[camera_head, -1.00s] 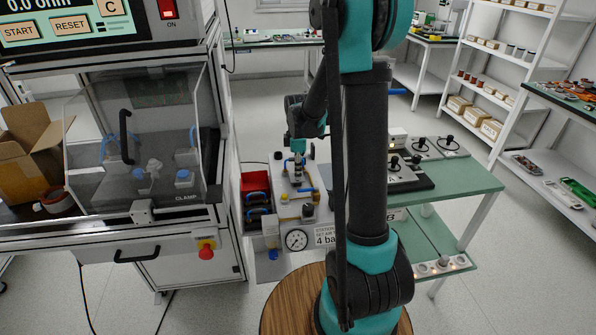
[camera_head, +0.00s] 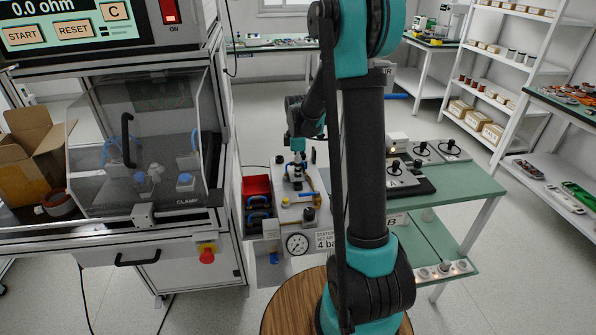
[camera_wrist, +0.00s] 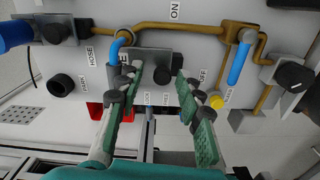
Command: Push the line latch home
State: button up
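My gripper (camera_wrist: 158,77) is open over the grey valve panel (camera_wrist: 215,80) in the wrist view. Its two green-padded fingers stand apart on either side of a black knob (camera_wrist: 163,75) on a grey metal plate (camera_wrist: 146,56). This seems to be the line latch; a label beside it is partly hidden by the left finger. Small labels lie below the knob. I see a gap between the knob and the right finger; contact on the left is unclear. In the head view my gripper (camera_head: 297,170) is above the panel box (camera_head: 284,216), and the latch cannot be made out.
A pressure gauge (camera_head: 297,243) is on the box front.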

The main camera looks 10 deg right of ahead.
notch_tip(320, 180, up, 12)
dwell(0.8)
jog(key=shift+s, duration=0.1)
